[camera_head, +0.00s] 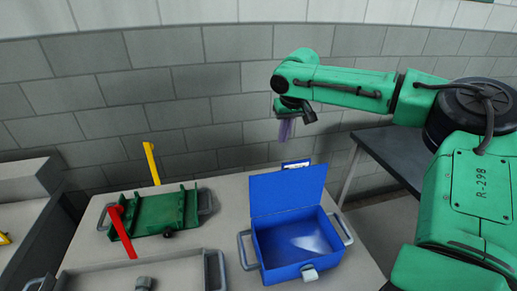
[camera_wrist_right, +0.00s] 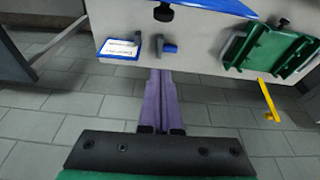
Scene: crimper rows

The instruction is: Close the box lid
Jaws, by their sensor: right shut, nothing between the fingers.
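The blue box (camera_head: 298,243) stands on the right part of the grey table, its lid (camera_head: 287,190) raised upright along the back edge. The inside of the box looks empty, with a bright patch of light on its floor. My right gripper (camera_head: 285,131), with purple fingers, hangs above and behind the lid, apart from it. In the right wrist view its fingers (camera_wrist_right: 161,98) are shut with nothing between them. A blue edge of the box or lid (camera_wrist_right: 205,5) shows at the top there; which one I cannot tell. My left gripper is out of view.
A grey tray (camera_head: 100,281) is in front. A labelled blue holder (camera_wrist_right: 119,50) sits at the table's back edge. A brick wall stands behind.

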